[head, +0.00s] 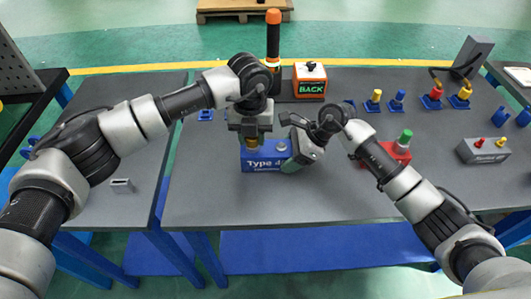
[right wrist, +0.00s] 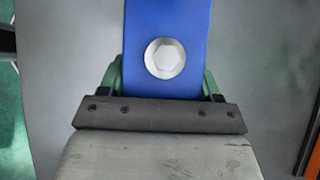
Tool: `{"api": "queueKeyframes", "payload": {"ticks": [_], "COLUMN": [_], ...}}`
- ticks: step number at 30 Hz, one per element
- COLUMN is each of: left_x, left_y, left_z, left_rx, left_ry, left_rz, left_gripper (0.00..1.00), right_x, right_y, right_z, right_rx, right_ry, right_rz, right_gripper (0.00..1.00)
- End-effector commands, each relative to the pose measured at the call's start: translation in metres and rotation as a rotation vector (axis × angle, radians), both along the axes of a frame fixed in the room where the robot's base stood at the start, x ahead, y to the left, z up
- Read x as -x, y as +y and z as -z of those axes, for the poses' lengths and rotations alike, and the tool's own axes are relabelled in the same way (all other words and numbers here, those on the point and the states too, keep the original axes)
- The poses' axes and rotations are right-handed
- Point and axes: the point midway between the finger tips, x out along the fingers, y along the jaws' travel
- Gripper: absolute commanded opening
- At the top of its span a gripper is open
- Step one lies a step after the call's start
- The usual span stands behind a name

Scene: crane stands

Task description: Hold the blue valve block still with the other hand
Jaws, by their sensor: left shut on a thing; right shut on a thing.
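The blue valve block (head: 260,165), lettered "Type" on its front, sits on the dark grey table. In the right wrist view the blue block (right wrist: 165,18) runs up between my green fingers, with a silver hex bolt (right wrist: 165,58) on top. My right gripper (head: 293,154) is shut on the block's right end. My left gripper (head: 251,137) points down over the block's left part and is shut on a small brass-coloured piece (head: 252,143) there. The left fingers hide most of this piece, and I cannot tell how far it is seated.
Behind the block stand a black-and-orange tool (head: 273,40) and an orange box marked "BACK" (head: 310,83). To the right are a red block with a green knob (head: 402,148), several blue-based yellow and blue pieces, and a grey box (head: 483,150). The front tabletop is clear.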

Motion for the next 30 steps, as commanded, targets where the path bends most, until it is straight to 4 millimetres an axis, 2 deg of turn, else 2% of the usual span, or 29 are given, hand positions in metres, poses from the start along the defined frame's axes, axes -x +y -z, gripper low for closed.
{"api": "queueKeyframes", "payload": {"ticks": [10,18,21,30], "left_x": [-0.0009,-0.0013,-0.0014,-0.0016], "left_y": [0.0008,0.0009,0.001,0.0011], "left_z": [-0.0016,-0.0022,-0.0023,-0.0024], "left_rx": [0.0,0.001,0.001,0.001], "left_ry": [0.0,0.0,-0.001,-0.002], "left_rz": [-0.043,-0.387,-0.453,-0.471], "left_gripper": [0.0,0.0,0.0,0.0], "right_x": [-0.0006,-0.0005,-0.0005,-0.0003], "right_y": [-0.0011,-0.0014,-0.0014,-0.0016], "right_z": [-0.0003,0.0001,0.0001,0.0005], "right_rx": [0.002,0.003,0.003,0.004], "right_ry": [-0.004,-0.003,-0.003,-0.002], "right_rz": [0.0,0.0,0.0,0.0], "right_gripper": [0.32,0.32,0.32,0.32]}}
